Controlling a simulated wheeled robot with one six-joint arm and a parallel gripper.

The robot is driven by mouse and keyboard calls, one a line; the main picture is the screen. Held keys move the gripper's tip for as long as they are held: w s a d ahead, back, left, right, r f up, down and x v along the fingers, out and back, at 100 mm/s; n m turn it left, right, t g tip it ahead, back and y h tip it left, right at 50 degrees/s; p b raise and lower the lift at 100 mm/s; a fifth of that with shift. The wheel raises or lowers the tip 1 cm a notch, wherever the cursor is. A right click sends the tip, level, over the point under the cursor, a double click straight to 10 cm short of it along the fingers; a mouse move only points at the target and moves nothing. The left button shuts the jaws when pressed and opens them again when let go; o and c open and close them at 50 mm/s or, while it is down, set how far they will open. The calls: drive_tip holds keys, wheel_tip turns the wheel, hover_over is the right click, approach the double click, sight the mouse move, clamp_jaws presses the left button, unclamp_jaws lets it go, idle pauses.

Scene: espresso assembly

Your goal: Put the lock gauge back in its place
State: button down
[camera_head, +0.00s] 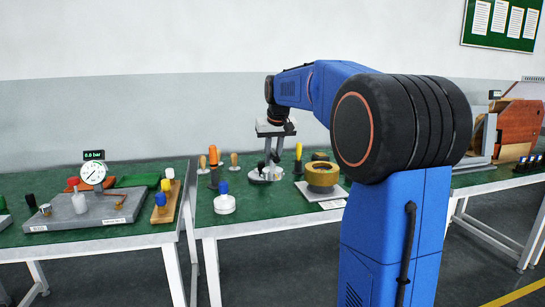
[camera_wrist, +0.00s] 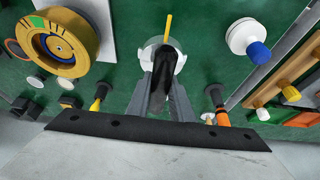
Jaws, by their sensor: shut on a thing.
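My gripper (camera_head: 272,165) reaches down over the middle table and is shut on a black handle (camera_wrist: 178,72), which I take to be the lock gauge. In the wrist view the handle lies between the two grey fingers. A pale grey round piece (camera_wrist: 150,50) sits under the handle, and a thin yellow bar (camera_wrist: 168,27) points out past it. The pale round piece also shows low at the fingertips in the head view (camera_head: 262,177), at or just above the green table top. The fingers hide part of it, and I cannot tell whether it touches the table.
An ochre ring fixture (camera_head: 322,176) stands to the right. A white disc with a blue knob (camera_head: 224,202) stands nearer, to the left. Upright tools with orange (camera_head: 213,155) and yellow (camera_head: 298,152) handles stand close by. A gauge plate (camera_head: 85,213) is on the left table.

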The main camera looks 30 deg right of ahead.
sight(273, 170)
idle(0.3)
drive_tip(key=shift+f, duration=3.85)
drive_tip(key=shift+f, duration=0.6)
drive_tip(key=c, duration=1.5)
unclamp_jaws()
drive_tip(key=v, duration=1.7)
drive_tip(key=shift+f, duration=0.1)
drive_tip(key=s+a+f+n, duration=0.1)
drive_tip(key=s+a+f, duration=0.35)
drive_tip(key=s, duration=0.35)
drive_tip(key=s+a+f, duration=0.4)
drive_tip(key=s+a, duration=0.2)
drive_tip(key=s, duration=0.2)
drive_tip(key=s+a+f, duration=0.2)
drive_tip(key=s+f, duration=0.3)
drive_tip(key=s, duration=0.1)
drive_tip(key=s+a+f+n, duration=0.1)
drive_tip(key=s+a+f, duration=0.1)
drive_tip(key=s+f, duration=0.3)
drive_tip(key=s+a+f+n+y, duration=0.1)
drive_tip(key=s+a+f, duration=0.1)
drive_tip(key=s+f, duration=0.4)
drive_tip(key=shift+s+a+f+t, duration=0.2)
drive_tip(key=shift+s+f+t, duration=0.15)
drive_tip(key=shift+f, duration=0.35)
